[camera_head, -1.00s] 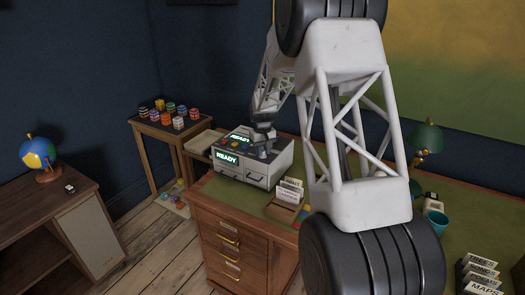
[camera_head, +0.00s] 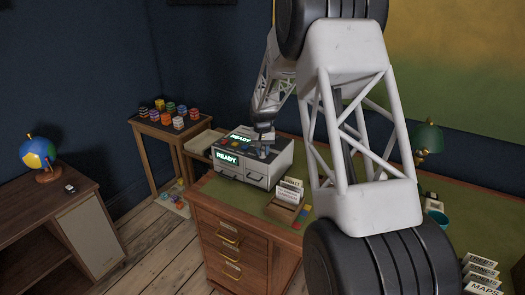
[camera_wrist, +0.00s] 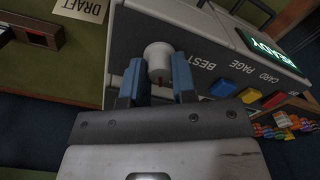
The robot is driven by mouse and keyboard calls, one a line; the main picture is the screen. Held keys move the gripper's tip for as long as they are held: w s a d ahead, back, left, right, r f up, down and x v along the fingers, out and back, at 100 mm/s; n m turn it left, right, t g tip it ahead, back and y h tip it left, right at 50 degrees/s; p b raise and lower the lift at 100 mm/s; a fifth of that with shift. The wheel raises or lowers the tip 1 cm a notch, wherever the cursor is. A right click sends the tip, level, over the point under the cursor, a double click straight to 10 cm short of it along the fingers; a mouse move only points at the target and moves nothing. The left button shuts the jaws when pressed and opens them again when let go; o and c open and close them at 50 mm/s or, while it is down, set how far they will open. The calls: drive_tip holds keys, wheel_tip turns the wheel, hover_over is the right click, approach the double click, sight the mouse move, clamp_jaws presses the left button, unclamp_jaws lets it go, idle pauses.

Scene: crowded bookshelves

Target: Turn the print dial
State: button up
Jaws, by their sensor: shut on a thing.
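The printer (camera_head: 255,176) is a pale grey box on the green-topped desk, with lit READY displays. In the wrist view its top panel (camera_wrist: 190,30) carries the words BEST, CARD and PAGE. The print dial (camera_wrist: 157,56) is a whitish round knob on that panel, near BEST. My gripper (camera_wrist: 157,80) has its two blue fingers on either side of the dial and is shut on it. In the head view my gripper (camera_head: 263,148) is over the printer's right part and hides the dial.
Blue, yellow and red buttons (camera_wrist: 249,96) lie beside the dial. A card holder (camera_head: 287,200) stands on the desk in front of the printer. A side table (camera_head: 165,127) with several striped blocks is to the left. A globe (camera_head: 38,154) stands on the far-left cabinet.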

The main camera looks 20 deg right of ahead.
sight(263, 151)
drive_tip(key=m, duration=0.4)
drive_tip(key=shift+m, duration=0.3)
idle(0.4)
drive_tip(key=o, duration=0.9)
drive_tip(key=shift+r, duration=0.15)
drive_tip(key=shift+r, duration=3.75)
drive_tip(key=shift+r, duration=0.1)
